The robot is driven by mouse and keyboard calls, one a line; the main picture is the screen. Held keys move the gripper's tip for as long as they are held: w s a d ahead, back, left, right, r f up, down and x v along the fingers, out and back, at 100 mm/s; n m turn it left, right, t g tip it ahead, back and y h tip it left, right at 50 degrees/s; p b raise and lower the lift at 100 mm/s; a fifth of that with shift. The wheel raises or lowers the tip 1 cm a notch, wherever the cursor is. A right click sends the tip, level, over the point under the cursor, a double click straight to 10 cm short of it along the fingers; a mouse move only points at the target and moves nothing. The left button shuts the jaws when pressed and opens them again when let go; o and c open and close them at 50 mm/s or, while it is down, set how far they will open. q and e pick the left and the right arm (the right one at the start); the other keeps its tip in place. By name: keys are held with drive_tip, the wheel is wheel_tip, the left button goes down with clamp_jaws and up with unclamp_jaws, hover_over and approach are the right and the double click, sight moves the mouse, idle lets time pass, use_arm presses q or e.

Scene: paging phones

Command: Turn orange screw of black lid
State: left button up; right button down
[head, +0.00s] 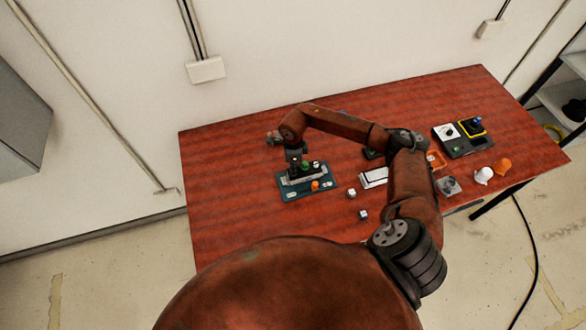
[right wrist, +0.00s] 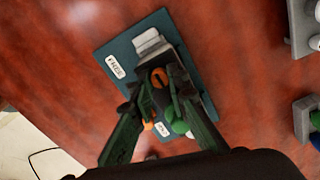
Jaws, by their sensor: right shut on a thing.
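The orange screw (right wrist: 158,76) shows between my right fingertips in the right wrist view, on top of the black lid (right wrist: 176,56). The lid sits on a dark teal board with white labels (head: 293,192), beside a pale block. My right gripper (head: 294,169) reaches down over the board from above in the head view, and it also shows in the right wrist view (right wrist: 157,94). Its fingers are shut on the screw and partly hide the lid. My left gripper is not in view.
A green knob (right wrist: 180,127) and another orange part (head: 315,186) are on the board near my fingers. Small cubes (head: 351,192) and a white box (head: 373,178) lie to the right. A black control panel (head: 462,137) stands farther right. The table's left part is clear.

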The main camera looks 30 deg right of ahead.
drive_tip(key=shift+b, duration=0.35)
drive_tip(key=shift+f+n+b, duration=0.1)
drive_tip(key=shift+n+b, duration=0.7)
drive_tip(key=shift+b, duration=0.05)
drive_tip(key=n+b, duration=0.8)
drive_tip(key=shift+f+b, duration=0.1)
drive_tip(key=shift+b, duration=0.2)
drive_tip(key=n+b, duration=0.3)
drive_tip(key=n, duration=0.1)
drive_tip(key=shift+b, duration=0.3)
drive_tip(key=shift+r+n+b, duration=0.2)
drive_tip(key=shift+n+b, duration=1)
drive_tip(key=shift+n, duration=0.9)
drive_tip(key=c, duration=1.8)
unclamp_jaws()
drive_tip(key=shift+c, duration=0.2)
